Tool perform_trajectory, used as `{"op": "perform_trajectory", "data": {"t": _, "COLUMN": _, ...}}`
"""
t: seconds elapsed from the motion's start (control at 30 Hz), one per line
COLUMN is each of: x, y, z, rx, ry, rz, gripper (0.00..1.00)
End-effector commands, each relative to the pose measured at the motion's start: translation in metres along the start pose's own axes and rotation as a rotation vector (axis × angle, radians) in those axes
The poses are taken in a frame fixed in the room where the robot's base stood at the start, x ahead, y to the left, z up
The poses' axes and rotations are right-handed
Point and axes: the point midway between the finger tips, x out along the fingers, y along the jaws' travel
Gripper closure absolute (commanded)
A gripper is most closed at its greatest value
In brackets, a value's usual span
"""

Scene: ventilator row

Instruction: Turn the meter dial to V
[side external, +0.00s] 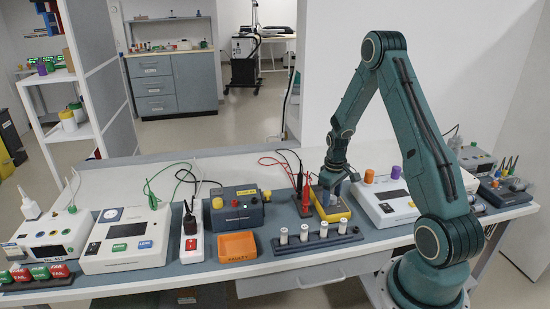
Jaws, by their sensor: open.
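The meter (345,215) is a yellow-edged box lying on the bench, just right of a small dark stand with red and black probes (302,188). My gripper (328,196) points down at the meter, close over its top face. From this view I cannot tell whether the fingers touch the dial. The dial and its markings are hidden or too small to read, so its setting does not show. The jaws are open.
A dark rack with white cylinders (318,238) stands in front of the meter. An orange tray (237,248) and a grey-blue box with yellow knobs (237,207) are to the left. A white device with purple and orange knobs (388,200) stands close on the right.

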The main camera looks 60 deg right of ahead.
Motion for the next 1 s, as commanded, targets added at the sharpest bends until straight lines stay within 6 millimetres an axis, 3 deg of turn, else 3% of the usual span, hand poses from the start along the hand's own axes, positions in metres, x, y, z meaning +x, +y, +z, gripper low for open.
{"op": "perform_trajectory", "data": {"t": 0.03, "x": -0.0001, "y": 0.0000, "z": 0.0000, "rx": 0.000, "ry": 0.000, "rz": 0.000, "gripper": 0.52}}
{"op": "perform_trajectory", "data": {"t": 0.27, "x": -0.0002, "y": 0.0000, "z": 0.0000, "rx": 0.000, "ry": 0.000, "rz": 0.000, "gripper": 0.95}}
{"op": "perform_trajectory", "data": {"t": 0.67, "x": -0.0003, "y": 0.0000, "z": -0.0001, "rx": 0.048, "ry": -0.003, "rz": 0.000, "gripper": 0.95}}
{"op": "perform_trajectory", "data": {"t": 1.0, "x": -0.0003, "y": 0.0002, "z": -0.0001, "rx": 0.248, "ry": -0.013, "rz": 0.000, "gripper": 0.95}}
